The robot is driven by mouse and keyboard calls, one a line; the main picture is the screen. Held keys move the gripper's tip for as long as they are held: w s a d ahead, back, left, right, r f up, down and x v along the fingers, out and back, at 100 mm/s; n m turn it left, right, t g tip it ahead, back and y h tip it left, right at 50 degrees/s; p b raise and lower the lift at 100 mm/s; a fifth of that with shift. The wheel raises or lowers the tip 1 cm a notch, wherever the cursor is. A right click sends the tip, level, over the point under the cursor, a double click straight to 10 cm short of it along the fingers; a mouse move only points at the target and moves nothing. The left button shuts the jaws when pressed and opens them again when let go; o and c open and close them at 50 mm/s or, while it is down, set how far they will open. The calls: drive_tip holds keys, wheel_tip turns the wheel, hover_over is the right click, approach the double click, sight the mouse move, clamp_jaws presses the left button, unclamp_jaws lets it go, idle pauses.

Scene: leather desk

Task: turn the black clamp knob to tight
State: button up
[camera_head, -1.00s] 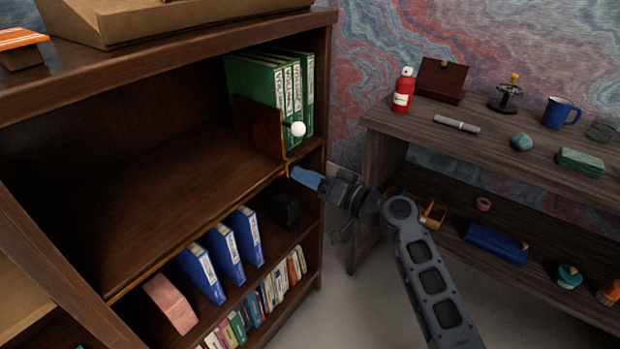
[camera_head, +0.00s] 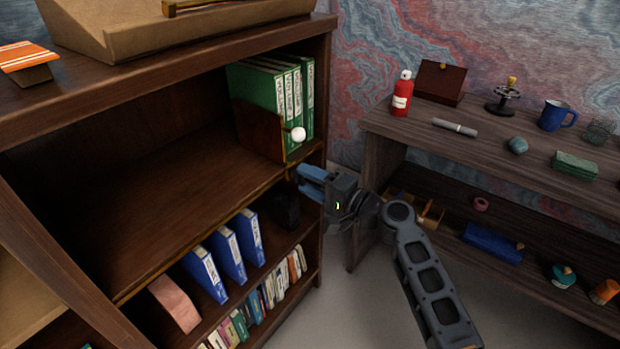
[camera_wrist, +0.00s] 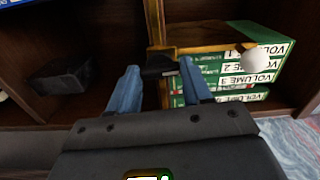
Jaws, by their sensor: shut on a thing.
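The black clamp knob (camera_wrist: 160,68) sits on the brass-coloured strip (camera_wrist: 155,25) at the shelf edge, in the wrist view. My gripper (camera_wrist: 160,72) has its two blue fingers on either side of the knob and is shut on it. In the head view my gripper (camera_head: 301,178) is at the shelf edge just below the green binders, and the knob is too dark and small there to make out. A wooden bookend with a white ball (camera_head: 298,134) stands above; the ball (camera_wrist: 252,66) also shows right of the fingers in the wrist view.
Green binders (camera_head: 268,92) stand behind the bookend. Blue binders (camera_head: 204,272) and a black box (camera_head: 285,210) are on the shelf below. A desk (camera_head: 480,150) with a red bottle (camera_head: 402,94) and a mug (camera_head: 557,113) stands to the right.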

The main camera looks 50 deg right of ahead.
drive_tip(key=shift+m, duration=0.4)
drive_tip(key=o, duration=1.1)
drive_tip(key=shift+c, duration=0.2)
drive_tip(key=s, duration=0.8)
drive_tip(key=shift+d, duration=0.15)
drive_tip(key=shift+f, duration=0.1)
